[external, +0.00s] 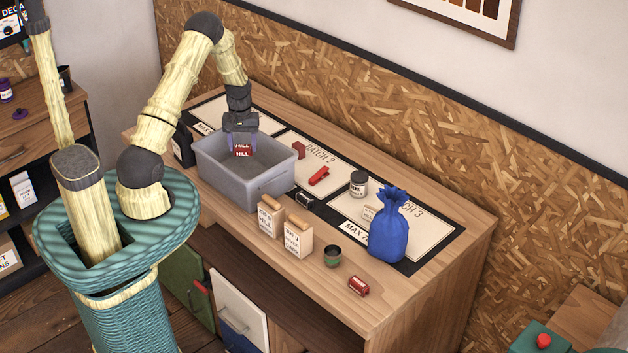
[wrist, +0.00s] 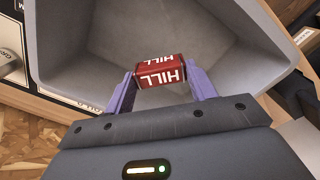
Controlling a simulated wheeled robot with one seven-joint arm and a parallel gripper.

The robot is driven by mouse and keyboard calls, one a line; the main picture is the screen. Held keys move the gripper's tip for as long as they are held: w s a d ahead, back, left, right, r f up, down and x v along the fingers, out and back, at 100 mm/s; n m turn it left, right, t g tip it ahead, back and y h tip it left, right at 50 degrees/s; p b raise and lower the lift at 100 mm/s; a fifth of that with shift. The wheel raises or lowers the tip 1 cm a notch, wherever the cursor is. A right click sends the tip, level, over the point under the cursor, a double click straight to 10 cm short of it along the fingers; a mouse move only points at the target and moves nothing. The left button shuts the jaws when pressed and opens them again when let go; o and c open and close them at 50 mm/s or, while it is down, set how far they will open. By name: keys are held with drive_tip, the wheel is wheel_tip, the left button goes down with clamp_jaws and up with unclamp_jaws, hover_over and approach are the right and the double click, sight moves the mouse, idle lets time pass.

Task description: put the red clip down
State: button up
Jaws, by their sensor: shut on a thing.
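My gripper (external: 241,146) is shut on a small dark red block with white "HILL" lettering (external: 243,152). In the wrist view the block (wrist: 161,72) sits between the purple fingers, above the inside of the grey bin (wrist: 75,62). The grey bin (external: 232,183) stands on the bench, and its floor shows no other thing in the wrist view. A bright red, long, thin thing that looks like the red clip (external: 319,176) lies on the Batch 2 panel (external: 335,166), right of the bin and apart from my gripper.
A small dark red block (external: 301,151) lies behind the clip. A lidded jar (external: 358,184) and blue sack (external: 388,230) stand to the right. Two labelled bags (external: 298,240), a dark green cup (external: 332,256) and a red tin (external: 358,286) line the front.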

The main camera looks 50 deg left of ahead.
sight(243, 146)
drive_tip(key=o, duration=1)
wheel_tip(243, 146, up, 7)
drive_tip(key=p, duration=0.4)
idle(0.7)
